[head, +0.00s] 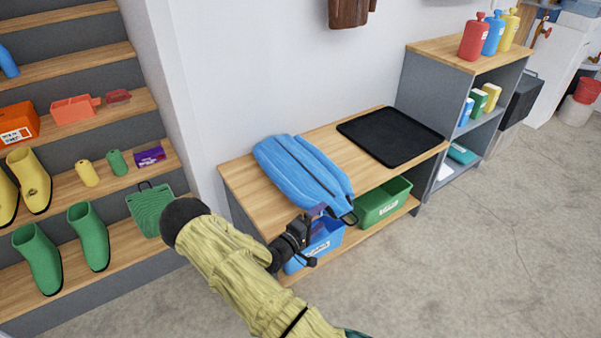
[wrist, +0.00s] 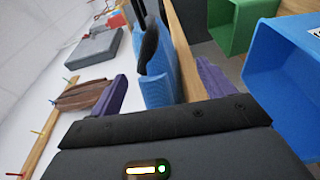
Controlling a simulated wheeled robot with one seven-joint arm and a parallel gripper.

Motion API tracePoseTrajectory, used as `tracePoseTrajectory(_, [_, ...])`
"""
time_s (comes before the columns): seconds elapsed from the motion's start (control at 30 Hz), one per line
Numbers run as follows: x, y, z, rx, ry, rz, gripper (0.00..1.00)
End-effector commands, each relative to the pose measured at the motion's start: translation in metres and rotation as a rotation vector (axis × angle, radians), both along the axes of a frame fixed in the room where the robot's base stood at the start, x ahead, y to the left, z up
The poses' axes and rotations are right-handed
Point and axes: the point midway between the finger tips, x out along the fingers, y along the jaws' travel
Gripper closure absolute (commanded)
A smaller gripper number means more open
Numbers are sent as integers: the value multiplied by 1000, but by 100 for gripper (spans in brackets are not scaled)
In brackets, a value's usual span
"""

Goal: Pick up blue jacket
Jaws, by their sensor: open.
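The blue jacket (head: 298,168) lies folded on the wooden top of a low bench (head: 240,185), with its near end at the bench's front edge. A dark loop (head: 349,218) shows at that near end. My gripper (head: 318,212) is at the front edge of the bench, close to the jacket's near end. In the wrist view, the jacket (wrist: 160,88) shows between the two spread purple fingers of my gripper (wrist: 163,80). The gripper is open and holds nothing. Whether a finger touches the jacket I cannot tell.
A black tray (head: 392,136) lies on the bench right of the jacket. A blue bin (head: 318,246) and a green bin (head: 383,203) stand on the lower shelf. Steps with boots (head: 38,260) are at the left. The floor (head: 500,240) at the right is clear.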

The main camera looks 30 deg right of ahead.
Motion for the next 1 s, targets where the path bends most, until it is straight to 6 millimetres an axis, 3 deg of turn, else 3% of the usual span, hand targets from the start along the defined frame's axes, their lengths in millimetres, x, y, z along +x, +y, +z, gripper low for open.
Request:
tracePoseTrajectory(0.33, [1, -4, 0, 0, -1, -1, 19])
tracePoseTrajectory(0.7, [13, -48, 4, 1, -2, -2, 19])
tracePoseTrajectory(1.0, [14, -49, 5, 1, 0, 2, 19])
